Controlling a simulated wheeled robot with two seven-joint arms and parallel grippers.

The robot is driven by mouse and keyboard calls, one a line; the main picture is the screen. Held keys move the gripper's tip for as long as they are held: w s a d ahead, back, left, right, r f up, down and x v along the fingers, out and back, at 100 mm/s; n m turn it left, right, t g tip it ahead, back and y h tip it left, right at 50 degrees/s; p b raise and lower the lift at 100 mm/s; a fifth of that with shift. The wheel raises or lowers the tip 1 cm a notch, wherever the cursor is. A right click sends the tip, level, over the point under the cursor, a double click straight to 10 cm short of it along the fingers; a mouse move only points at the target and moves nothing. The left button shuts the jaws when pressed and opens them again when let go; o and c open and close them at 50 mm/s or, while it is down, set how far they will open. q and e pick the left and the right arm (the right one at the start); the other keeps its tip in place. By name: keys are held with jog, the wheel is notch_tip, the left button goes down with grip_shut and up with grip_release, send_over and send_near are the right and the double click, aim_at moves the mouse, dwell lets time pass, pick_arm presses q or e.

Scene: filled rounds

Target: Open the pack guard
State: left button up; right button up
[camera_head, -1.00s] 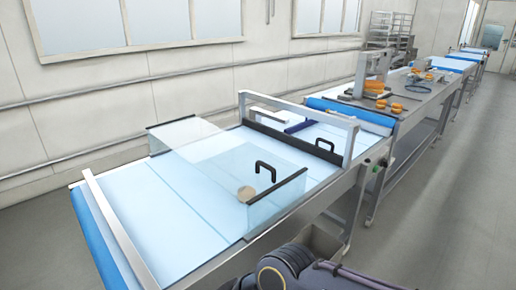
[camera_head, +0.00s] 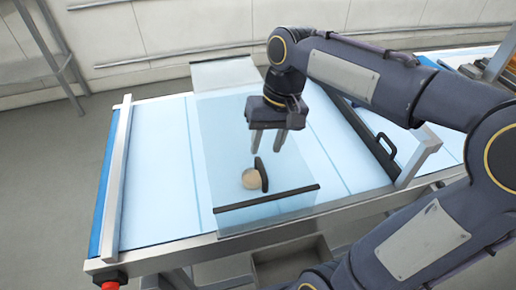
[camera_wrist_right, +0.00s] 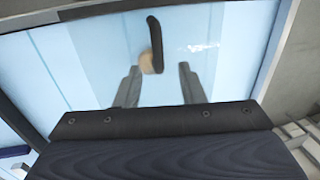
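The pack guard (camera_head: 230,145) is a clear panelled cover over the pale blue conveyor belt, with dark strips along its ends. It sits down over the belt. Its black bar handle (camera_head: 262,173) stands on the clear top, and the handle also shows in the right wrist view (camera_wrist_right: 155,40). My right gripper (camera_head: 279,150) is above the guard, just beyond the handle, with fingers pointing down. In the right wrist view its two fingers (camera_wrist_right: 160,84) are spread apart, empty, with the handle ahead of the gap. My left gripper is out of view.
A round tan item (camera_head: 249,180) shows through the clear guard beside the handle. A metal frame with a second black handle (camera_head: 387,147) crosses the belt at right. A red button (camera_head: 110,285) is at the near left corner. A metal bar (camera_head: 118,180) crosses the belt's left end.

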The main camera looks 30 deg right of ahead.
aim_at(262, 167)
jog(key=f, duration=0.5)
jog(key=shift+w+a+f, duration=0.1)
jog(key=shift+a, duration=0.3)
jog(key=shift+f, duration=0.35)
grip_shut()
